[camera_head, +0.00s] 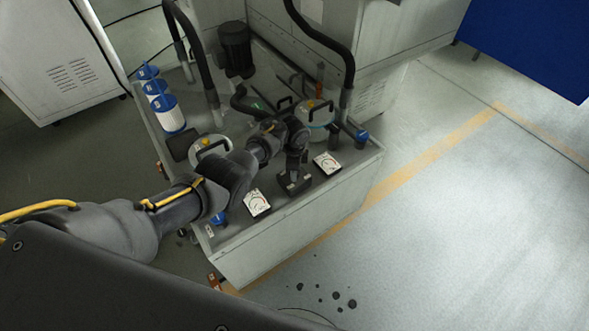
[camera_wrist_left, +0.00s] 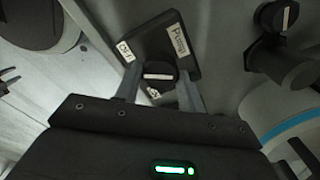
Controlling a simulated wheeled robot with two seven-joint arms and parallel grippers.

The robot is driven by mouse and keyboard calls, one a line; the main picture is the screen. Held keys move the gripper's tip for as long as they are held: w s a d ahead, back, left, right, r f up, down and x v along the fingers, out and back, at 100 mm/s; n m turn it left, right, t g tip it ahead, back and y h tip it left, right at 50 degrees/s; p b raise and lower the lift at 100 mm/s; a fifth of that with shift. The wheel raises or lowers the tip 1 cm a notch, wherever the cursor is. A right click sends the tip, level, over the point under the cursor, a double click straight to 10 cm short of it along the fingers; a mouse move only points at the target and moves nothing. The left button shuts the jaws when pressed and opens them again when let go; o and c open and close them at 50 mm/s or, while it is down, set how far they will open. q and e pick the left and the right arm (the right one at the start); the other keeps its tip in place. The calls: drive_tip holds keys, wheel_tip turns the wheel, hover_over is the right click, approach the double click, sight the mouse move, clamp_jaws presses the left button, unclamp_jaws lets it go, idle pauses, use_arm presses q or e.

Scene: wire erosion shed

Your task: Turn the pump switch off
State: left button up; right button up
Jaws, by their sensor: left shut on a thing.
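The pump switch (camera_wrist_left: 188,58) shows in the left wrist view as a dark square plate with a "Pump" label. A round black knob (camera_wrist_left: 160,71) with a white bar stands on it, the bar lying roughly level in the picture. My left gripper (camera_wrist_left: 160,82) is shut on the knob, one finger on each side. My right gripper is not in view.
Another dark knob (camera_wrist_left: 277,15) is near the switch. Floor at right is open.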

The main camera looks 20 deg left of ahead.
use_arm(q)
drive_tip(key=o, duration=1)
drive_tip(key=shift+c, duration=0.2)
wheel_tip(320, 180, up, 11)
drive_tip(key=p, duration=0.3)
drive_tip(key=shift+f, duration=0.15)
